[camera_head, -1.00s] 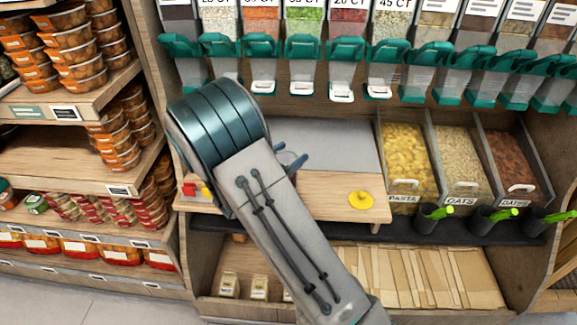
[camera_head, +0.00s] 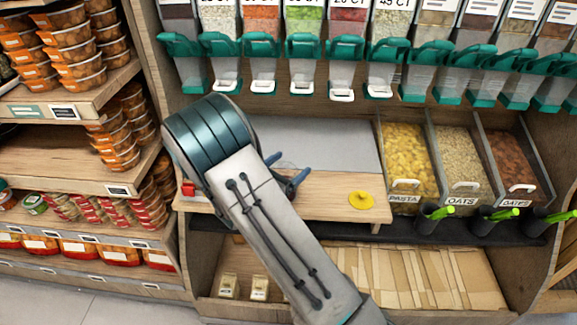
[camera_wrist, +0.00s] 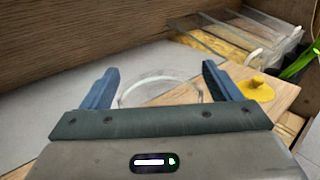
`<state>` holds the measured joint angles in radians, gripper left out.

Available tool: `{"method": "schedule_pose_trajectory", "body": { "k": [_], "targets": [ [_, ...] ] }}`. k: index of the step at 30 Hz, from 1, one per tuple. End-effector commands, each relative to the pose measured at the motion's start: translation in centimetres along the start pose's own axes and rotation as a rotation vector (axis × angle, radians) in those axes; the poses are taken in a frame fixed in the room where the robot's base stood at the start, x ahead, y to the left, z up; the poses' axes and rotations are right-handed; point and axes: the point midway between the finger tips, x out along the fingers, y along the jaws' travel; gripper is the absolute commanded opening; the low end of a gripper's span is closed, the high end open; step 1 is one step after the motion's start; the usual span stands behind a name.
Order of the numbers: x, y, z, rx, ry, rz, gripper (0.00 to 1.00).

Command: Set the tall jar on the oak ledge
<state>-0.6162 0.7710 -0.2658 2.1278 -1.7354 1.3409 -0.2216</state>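A clear, see-through jar (camera_wrist: 160,92) shows as a faint round outline between and beyond my fingertips in the wrist view. Its height and base are hard to make out. In the head view only a faint trace of it shows near my fingers. My gripper (camera_wrist: 161,68) is open, with its two blue fingers apart and a gap visible on each side of the jar's outline. It also shows in the head view (camera_head: 285,169), partly behind my arm. The oak ledge (camera_head: 325,206) is the pale wooden strip in front of a grey panel (camera_head: 335,142).
A yellow knobbed piece (camera_head: 360,200) sits on the ledge's right part. A red item (camera_head: 188,189) is at its left end. Bins of pasta (camera_head: 408,160), oats and dates stand to the right. Dispensers with teal fronts (camera_head: 300,47) hang above. Stacked tubs fill the left shelves.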

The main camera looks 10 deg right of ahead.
Motion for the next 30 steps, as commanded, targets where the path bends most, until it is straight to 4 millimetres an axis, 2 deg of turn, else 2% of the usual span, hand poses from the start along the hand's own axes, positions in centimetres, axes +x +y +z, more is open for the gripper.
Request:
{"method": "schedule_pose_trajectory", "body": {
  "k": [7,11,21,26,30],
  "targets": [
    [-0.2,0.0,0.5,0.0,0.0,0.001,0.84],
    [-2.3,0.1,0.3,0.0,0.0,0.005,0.84],
    [-9.5,0.1,0.3,0.001,0.0,0.004,0.84],
    [-11.4,0.1,0.3,0.001,0.0,0.003,0.84],
    [-11.6,-0.6,0.7,0.019,0.016,-0.03,0.84]
  ]
}}
